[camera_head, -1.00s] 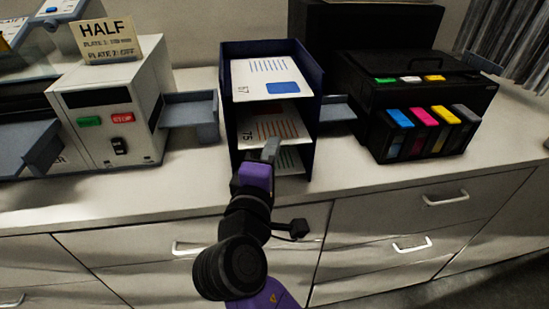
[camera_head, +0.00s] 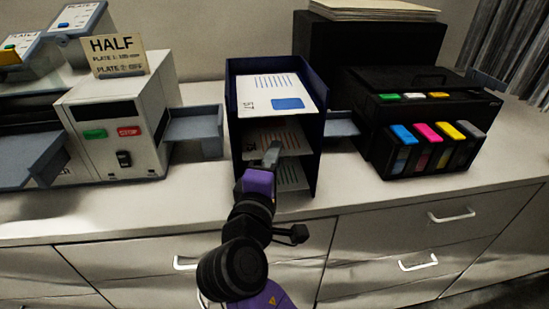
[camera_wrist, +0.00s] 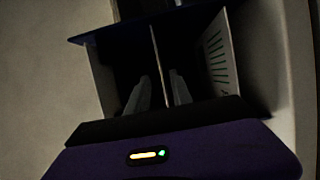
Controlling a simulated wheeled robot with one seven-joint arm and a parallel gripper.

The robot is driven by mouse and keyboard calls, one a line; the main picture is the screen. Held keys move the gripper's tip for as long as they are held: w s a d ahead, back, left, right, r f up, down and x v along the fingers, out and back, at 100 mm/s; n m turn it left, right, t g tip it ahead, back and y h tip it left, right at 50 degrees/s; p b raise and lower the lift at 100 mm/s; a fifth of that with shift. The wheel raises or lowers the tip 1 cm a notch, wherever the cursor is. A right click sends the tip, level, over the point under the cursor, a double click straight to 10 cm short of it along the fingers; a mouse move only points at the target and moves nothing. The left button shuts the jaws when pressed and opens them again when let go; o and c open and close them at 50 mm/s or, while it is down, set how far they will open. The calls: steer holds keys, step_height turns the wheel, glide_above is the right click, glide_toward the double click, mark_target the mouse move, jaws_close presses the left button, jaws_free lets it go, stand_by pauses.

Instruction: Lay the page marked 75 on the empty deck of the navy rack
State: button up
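The navy rack (camera_head: 317,145) stands mid-counter. Its top level bears a white page with a blue block (camera_head: 272,95). The page marked 75 (camera_head: 285,134) lies on the level below, its mark now hard to read. A lower lined page (camera_head: 291,176) shows beneath; it also shows in the wrist view (camera_wrist: 216,55). I cannot make out an empty deck. My gripper (camera_head: 272,154) is at the front of the 75 page. In the wrist view, my gripper's fingers (camera_wrist: 160,88) stand apart on either side of a thin sheet edge (camera_wrist: 160,60), with gaps visible.
A white machine (camera_head: 118,125) with green and red buttons stands left, with a grey tray (camera_head: 194,130) beside the rack. A black printer (camera_head: 425,110) with coloured cartridges stands right, and a small grey tray (camera_head: 341,124) lies between. The counter front (camera_head: 340,192) is clear.

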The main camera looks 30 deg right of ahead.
steer(key=b+v, duration=0.1)
steer(key=v, duration=0.7)
steer(key=shift+b, duration=0.3)
